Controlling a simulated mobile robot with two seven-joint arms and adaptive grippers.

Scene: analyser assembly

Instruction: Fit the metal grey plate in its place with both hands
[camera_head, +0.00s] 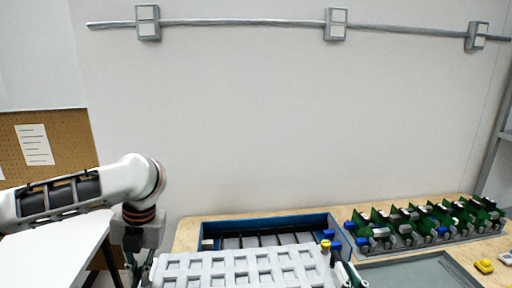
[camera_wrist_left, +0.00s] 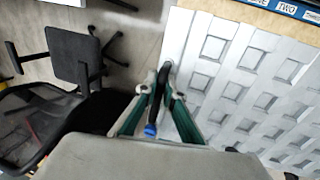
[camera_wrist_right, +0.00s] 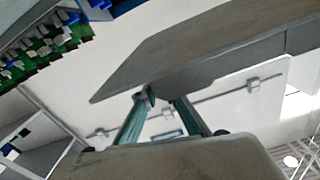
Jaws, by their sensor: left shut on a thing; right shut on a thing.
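The metal grey plate (camera_head: 228,270), pale with rows of square openings, is at the bottom of the head view, in front of the blue-framed case (camera_head: 215,228). It fills the right of the left wrist view (camera_wrist_left: 218,48); its plain side shows in the right wrist view (camera_wrist_right: 205,45). My left gripper (camera_head: 140,272) is shut at the plate's left edge, with a dark, blue-ended piece (camera_wrist_left: 155,110) between its fingers (camera_wrist_left: 168,88). My right gripper (camera_head: 345,272) is at the right edge; its fingers (camera_wrist_right: 163,98) meet the plate there. The exact contact is partly hidden.
A rack of green circuit boards (camera_head: 425,222) stands right of the case on the wooden table (camera_head: 190,236). A grey tray (camera_head: 415,272) lies before it, with a yellow piece (camera_head: 484,266) beside it. Black chairs (camera_wrist_left: 75,55) stand on the floor.

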